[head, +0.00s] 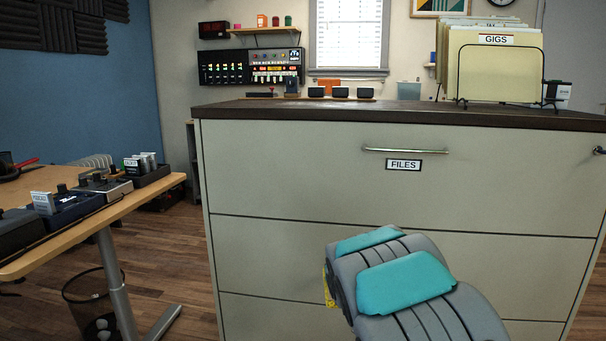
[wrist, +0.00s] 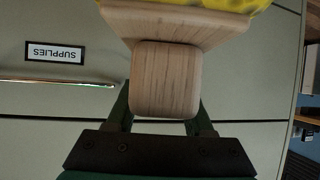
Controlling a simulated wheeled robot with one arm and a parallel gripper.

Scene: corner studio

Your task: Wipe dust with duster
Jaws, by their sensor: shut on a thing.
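My gripper (wrist: 163,108) is shut on the wooden handle of the duster (wrist: 165,75) in the wrist view. The duster's yellow fibres show at the top edge of that view. In the head view a small yellow part of the duster (head: 329,289) shows beside my arm, low in front of the cabinet; my arm hides the rest and the gripper. The filing cabinet (head: 300,165) is beige with a dark brown top (head: 390,110). I cannot make out dust on its top from this low angle.
A wire rack of folders (head: 497,65) stands on the cabinet top at the right. A drawer handle (head: 405,150) sticks out in front. A desk (head: 150,192) with several pedals is at the left, with a wire bin (head: 90,305) below. Wooden floor (head: 180,250) lies between desk and cabinet.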

